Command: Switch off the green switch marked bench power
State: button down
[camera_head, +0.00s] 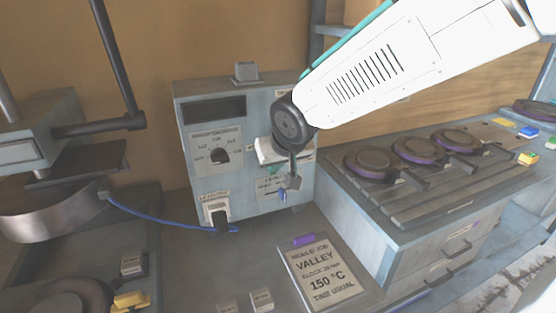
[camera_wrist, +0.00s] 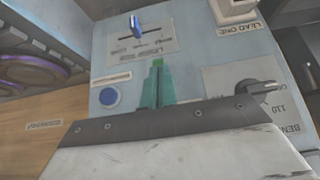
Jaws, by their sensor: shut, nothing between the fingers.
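The light blue control box (camera_head: 187,112) stands at the back. My gripper (camera_head: 294,181) is in front of its right half. In the wrist view my gripper (camera_wrist: 157,64) shows as two narrow teal fingers, shut together and empty, pointing at the panel. A blue lever (camera_wrist: 137,28) sits on a labelled plate beyond the fingertips; the head view shows it (camera_head: 283,195) just below them. A round blue button (camera_wrist: 109,96) is to the left of the fingers. I cannot make out a green switch or a readable bench power label; part of the panel is hidden behind my gripper.
A dark dial (camera_wrist: 258,88) is right of the fingers. A lead with a blue cable (camera_head: 160,217) plugs into the box's lower left. A job card (camera_head: 322,270) lies in front. A bench with several round purple-edged plates (camera_head: 368,160) stands close on the right.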

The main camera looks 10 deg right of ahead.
jog(key=shift+d+r, duration=0.1)
jog(key=shift+r, duration=0.75)
